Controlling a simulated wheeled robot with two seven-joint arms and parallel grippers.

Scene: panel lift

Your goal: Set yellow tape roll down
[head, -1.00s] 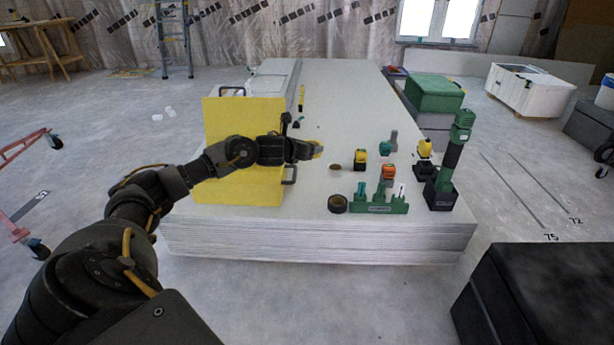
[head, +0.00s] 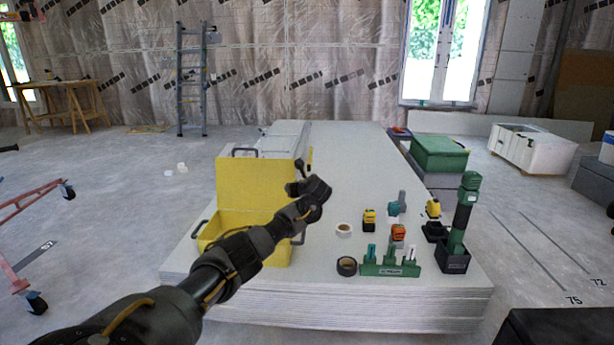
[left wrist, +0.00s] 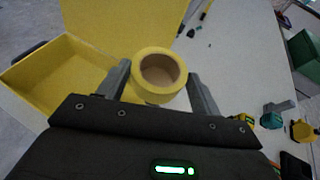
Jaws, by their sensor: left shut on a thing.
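The yellow tape roll (left wrist: 160,97) shows in the left wrist view between the two fingers of my left gripper (left wrist: 158,72), which is shut on it. Its open ring faces the camera. In the head view my left gripper (head: 316,189) is above the stacked panels, just right of the yellow toolbox, and the roll is hidden behind the hand. I cannot tell the gap between roll and panels. My right gripper is in neither view.
The yellow toolbox (head: 235,224) stands open at the left of the panel stack (head: 330,312). A white roll (head: 344,230), a dark roll (head: 346,266), a green holder (head: 390,270) and several tools stand to the right. Bare panel surface lies behind them.

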